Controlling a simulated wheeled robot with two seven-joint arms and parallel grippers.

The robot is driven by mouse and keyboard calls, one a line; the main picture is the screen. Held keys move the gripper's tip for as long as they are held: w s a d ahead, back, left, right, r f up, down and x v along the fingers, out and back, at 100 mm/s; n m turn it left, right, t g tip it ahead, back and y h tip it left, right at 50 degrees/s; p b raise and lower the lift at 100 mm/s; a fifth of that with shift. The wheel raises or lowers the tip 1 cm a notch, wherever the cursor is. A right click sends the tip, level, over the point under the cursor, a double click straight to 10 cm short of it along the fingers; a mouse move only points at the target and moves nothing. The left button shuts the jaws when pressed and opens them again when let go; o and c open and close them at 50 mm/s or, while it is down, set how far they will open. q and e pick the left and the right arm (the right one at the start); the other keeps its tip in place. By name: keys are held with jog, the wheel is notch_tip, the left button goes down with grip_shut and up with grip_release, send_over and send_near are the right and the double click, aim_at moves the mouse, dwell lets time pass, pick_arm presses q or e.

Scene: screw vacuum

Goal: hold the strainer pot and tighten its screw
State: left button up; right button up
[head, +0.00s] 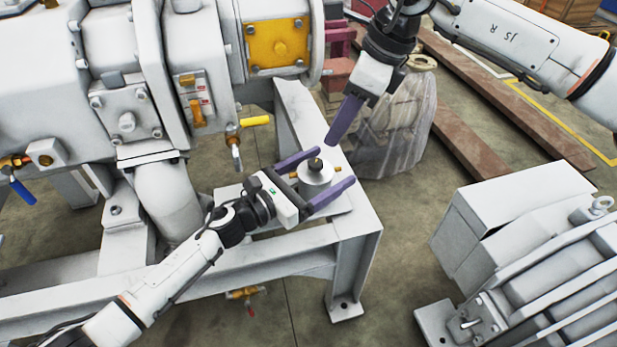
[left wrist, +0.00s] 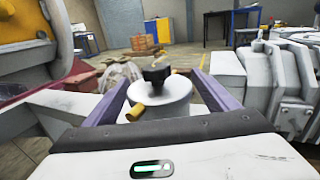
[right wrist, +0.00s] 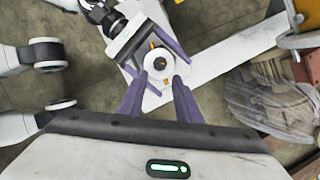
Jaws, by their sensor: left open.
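The strainer pot (head: 317,184) is a small pale round pot with brass fittings, standing on the grey frame. Its screw, a dark knob (head: 314,164), sits on top; it also shows in the left wrist view (left wrist: 157,73). My left gripper (head: 336,167) is open, with its purple fingers on either side of the pot; a gap shows beside the pot in the head view. My right gripper (head: 333,142) is above and behind the pot, apart from it. The right wrist view shows its fingers (right wrist: 160,78) apart and empty, pointing toward the pot and knob.
The large grey pump (head: 120,90) with a yellow-handled valve (head: 255,121) stands left of the pot. A wrapped bundle (head: 405,125) is behind, and a grey motor (head: 540,260) is at the right. The frame's flat top (head: 350,212) around the pot is otherwise mostly clear.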

aim_at(316, 162)
pick_arm(q)
jog(key=shift+w+d, duration=0.45)
jog(key=shift+d, duration=0.1)
jog(key=c, duration=1.3)
jog(key=shift+c, duration=0.8)
pick_arm(e)
jog(key=shift+o, duration=1.6)
jog(key=shift+w+r, duration=0.1)
jog(key=a+f+n, duration=0.1)
jog(key=f, duration=0.2)
jog(key=a+f+n+g, duration=0.1)
jog(key=f, duration=0.2)
jog(key=w+a+f+n, duration=0.1)
jog(key=f, duration=0.1)
jog(key=shift+w+f+y, duration=0.1)
jog(key=shift+f+y, duration=0.2)
jog(key=shift+f, duration=0.1)
